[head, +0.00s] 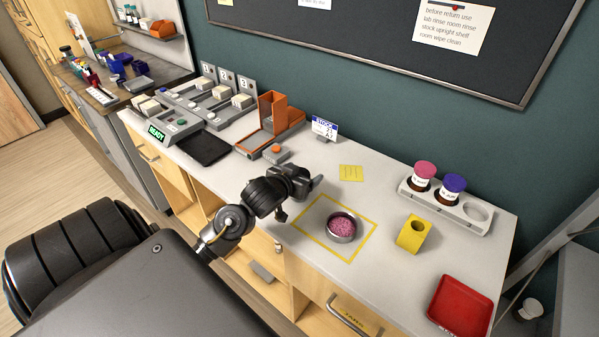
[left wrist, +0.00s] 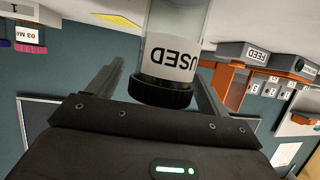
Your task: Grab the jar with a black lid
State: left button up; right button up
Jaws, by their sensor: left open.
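In the left wrist view, a clear jar with a black lid (left wrist: 160,91) and a white label reading "USED" shows close up, inverted in that picture. It is between the two fingers of my left gripper (left wrist: 158,88), with a gap visible on each side. In the head view, my left gripper (head: 300,196) is over the bench, left of the yellow square outline. I cannot make out the black-lidded jar in the head view; the gripper may hide it. My right gripper is not in view.
On the bench, a round dish (head: 342,228) lies in the yellow outline. A yellow block (head: 413,234), a red tray (head: 461,306) and a grey rack (head: 470,215) with pink- and purple-lidded jars stand to the right. An orange holder (head: 270,118) stands behind left.

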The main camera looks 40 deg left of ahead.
pick_arm(q)
jog(key=c, duration=1)
jog(key=shift+c, duration=0.5)
jog(key=shift+r, duration=0.1)
